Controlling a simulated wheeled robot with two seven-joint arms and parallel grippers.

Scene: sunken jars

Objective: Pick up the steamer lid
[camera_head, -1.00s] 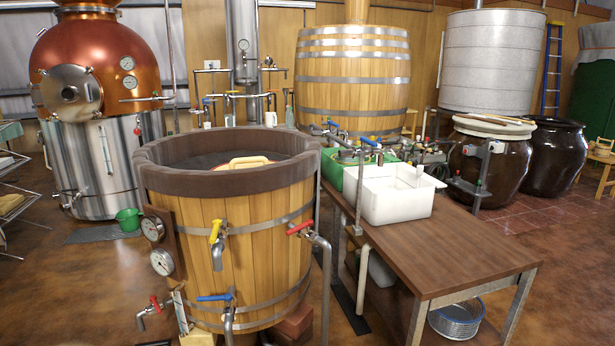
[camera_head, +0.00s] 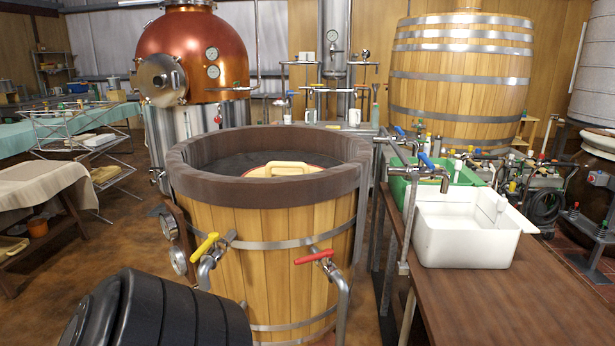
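The steamer lid (camera_head: 290,169) sits down inside the round wooden steamer vat (camera_head: 272,222). Only its light wooden handle and part of its pale top with a reddish edge show above the vat's dark padded rim. The rest of the lid is hidden by the near rim. Neither of my grippers is in view.
A wooden table (camera_head: 490,300) stands close on the right with a white basin (camera_head: 465,228) and a green crate (camera_head: 432,172). Pipes with a yellow-handled tap (camera_head: 206,246) and a red-handled tap (camera_head: 314,257) jut from the vat's front. A black ribbed container (camera_head: 160,312) is at lower left.

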